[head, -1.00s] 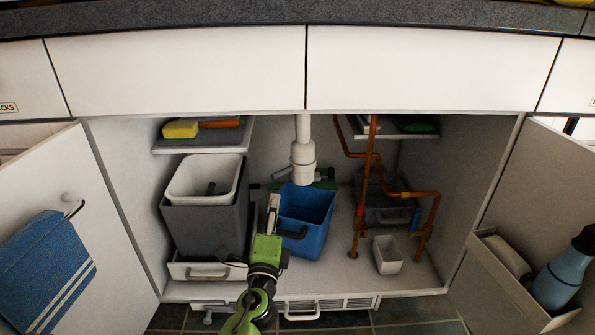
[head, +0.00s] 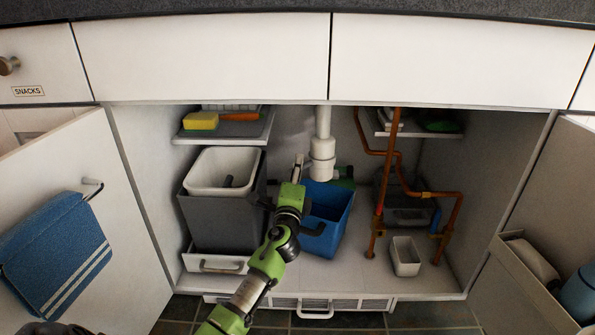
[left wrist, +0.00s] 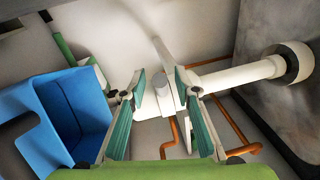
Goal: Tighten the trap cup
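The white trap cup (head: 323,147) hangs at the bottom of a vertical white drain pipe (head: 323,119), above the blue bucket (head: 330,198). In the left wrist view the white trap (left wrist: 172,101) shows beyond the fingertips, partly hidden by the fingers. My left gripper (head: 298,161) is just left of the cup in the head view. It also shows in the left wrist view (left wrist: 161,78), with its teal-padded fingers apart and nothing held between them. I cannot tell whether a finger touches the cup. My right gripper is not in view.
A grey bin (head: 221,221) stands on the left under a small shelf with a yellow sponge (head: 200,121). Copper pipes (head: 398,170) and a small white container (head: 405,256) are on the right. Both cabinet doors are open, one with a blue towel (head: 55,255).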

